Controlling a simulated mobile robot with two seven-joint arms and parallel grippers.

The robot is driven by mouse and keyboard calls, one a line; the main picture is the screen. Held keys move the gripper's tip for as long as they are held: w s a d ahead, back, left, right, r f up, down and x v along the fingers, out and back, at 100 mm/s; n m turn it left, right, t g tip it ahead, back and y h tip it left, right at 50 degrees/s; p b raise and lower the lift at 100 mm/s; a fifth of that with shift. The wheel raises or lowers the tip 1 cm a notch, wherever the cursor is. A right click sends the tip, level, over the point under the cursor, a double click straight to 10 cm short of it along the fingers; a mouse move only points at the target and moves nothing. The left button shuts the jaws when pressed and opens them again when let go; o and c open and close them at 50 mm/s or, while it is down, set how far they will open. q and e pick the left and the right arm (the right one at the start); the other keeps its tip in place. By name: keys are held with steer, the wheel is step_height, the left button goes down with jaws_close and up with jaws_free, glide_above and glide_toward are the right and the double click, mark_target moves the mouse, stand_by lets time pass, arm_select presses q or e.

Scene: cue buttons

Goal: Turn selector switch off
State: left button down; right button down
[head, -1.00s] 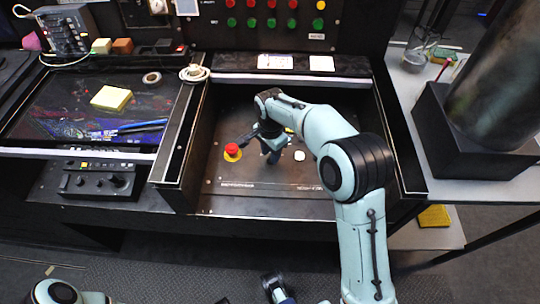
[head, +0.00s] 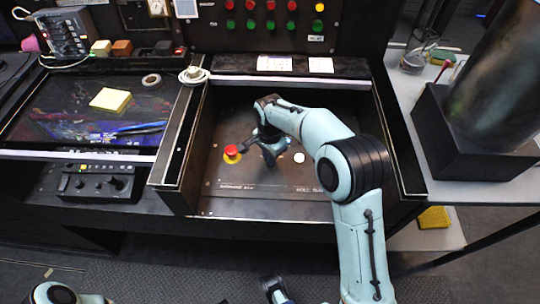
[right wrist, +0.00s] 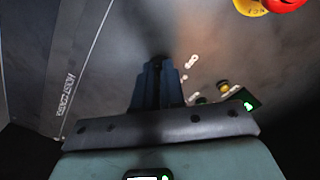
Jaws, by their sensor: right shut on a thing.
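My right gripper (head: 269,157) reaches down onto the dark sunken panel (head: 217,187). In the right wrist view its fingers (right wrist: 157,85) are shut on a small dark knob (right wrist: 158,60), which appears to be the selector switch. The knob is mostly hidden by the fingers, so its setting cannot be told. In the head view the gripper and wrist cover the switch. My left gripper (head: 275,290) shows only partly at the bottom edge, away from the panel.
A red mushroom button on a yellow base (head: 231,152) stands just left of the right gripper. A white round button (head: 299,157) lies to its right. Raised dark side walls (head: 186,140) border the panel. A yellow block (head: 110,99) lies on the left desk.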

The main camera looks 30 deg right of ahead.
steer(key=shift+r, duration=0.1)
steer(key=n+p, duration=0.2)
steer(key=n, duration=0.2)
steer(key=shift+s+p, duration=0.1)
steer(key=shift+p, duration=0.2)
steer(key=n+p, duration=0.1)
steer(key=n, duration=0.2)
steer(key=n+p, duration=0.1)
steer(key=n, duration=0.1)
steer(key=shift+d+n, duration=0.2)
steer(key=shift+n, duration=0.2)
steer(key=n+p, duration=0.1)
steer(key=n, duration=0.2)
steer(key=shift+n, duration=0.3)
arm_select(q)
step_height(320, 180, up, 6)
steer(key=s+g, duration=0.1)
steer(key=s, duration=0.1)
steer(key=shift+s+f+p, duration=0.25)
steer(key=shift+p, duration=0.2)
arm_select(e)
steer(key=shift+d+n, duration=0.15)
steer(key=shift+n, duration=1.75)
arm_select(q)
steer(key=shift+d, duration=0.1)
arm_select(e)
steer(key=shift+n, duration=0.3)
steer(key=c, duration=1.2)
jaws_free()
steer(key=shift+s, duration=0.1)
